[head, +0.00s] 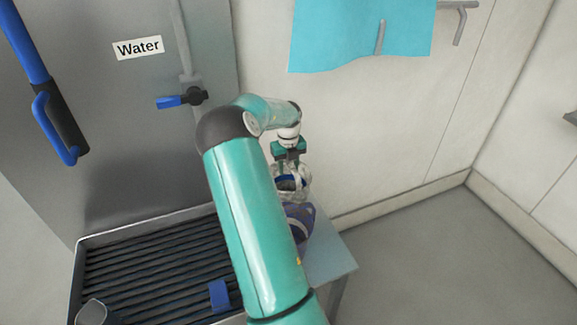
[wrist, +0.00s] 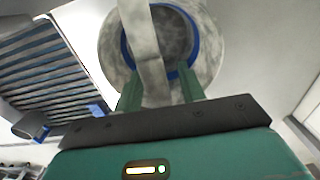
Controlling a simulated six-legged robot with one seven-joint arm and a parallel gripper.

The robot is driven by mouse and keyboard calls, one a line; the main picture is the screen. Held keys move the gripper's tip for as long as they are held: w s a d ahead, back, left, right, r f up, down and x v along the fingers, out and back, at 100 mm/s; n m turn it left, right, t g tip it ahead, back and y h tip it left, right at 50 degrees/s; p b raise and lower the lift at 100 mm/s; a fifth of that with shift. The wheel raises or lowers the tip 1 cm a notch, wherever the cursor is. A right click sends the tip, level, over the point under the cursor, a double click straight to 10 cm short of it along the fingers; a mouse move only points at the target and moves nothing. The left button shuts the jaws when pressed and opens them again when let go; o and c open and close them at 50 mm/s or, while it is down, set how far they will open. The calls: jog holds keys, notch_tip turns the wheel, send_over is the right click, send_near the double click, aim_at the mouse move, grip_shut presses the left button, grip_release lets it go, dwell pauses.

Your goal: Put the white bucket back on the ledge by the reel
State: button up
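The white bucket (head: 303,184) is marbled white-grey with a blue ring inside. It is just below my gripper (head: 289,161) in the head view. In the wrist view I look down into the bucket (wrist: 111,50), and its pale strap handle (wrist: 150,65) runs between my fingers (wrist: 160,82). The fingers stand apart, with a gap between the strap and the right finger. What is under the bucket is hidden. A grey-blue ledge (head: 333,262) lies at the near right of the grated basin. I cannot make out a reel.
A purple container (head: 303,218) stands close in front of the bucket, partly behind my arm. The grated basin (head: 140,262) holds a blue piece (head: 219,296) and a grey cylinder (head: 92,312). A turquoise cloth (head: 355,35) hangs on the wall. The floor (head: 440,260) at right is clear.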

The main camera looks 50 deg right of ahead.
notch_tip(320, 180, up, 12)
jog(key=shift+w+r, duration=0.1)
jog(key=shift+r, duration=0.05)
dwell(0.5)
jog(key=a+r+n+t, duration=0.1)
jog(key=a+r+n, duration=0.3)
jog(key=a+n, duration=0.4)
jog(key=a+r+n+t+y, duration=0.1)
jog(key=a+r+n, duration=0.35)
jog(key=a, duration=0.65)
jog(key=a+r+n+t, duration=0.1)
jog(key=a+r+n, duration=0.3)
jog(key=a+n, duration=0.45)
jog(key=s+a+n+t, duration=0.1)
jog(key=s+a+n, duration=0.6)
jog(key=a+n, duration=0.3)
jog(key=s+a+n+t+h, duration=0.1)
jog(key=s+a+n, duration=0.6)
jog(key=a+n, duration=0.4)
jog(key=shift+s+a+r+t, duration=0.15)
jog(key=shift+r+t, duration=0.15)
jog(key=shift+r, duration=0.1)
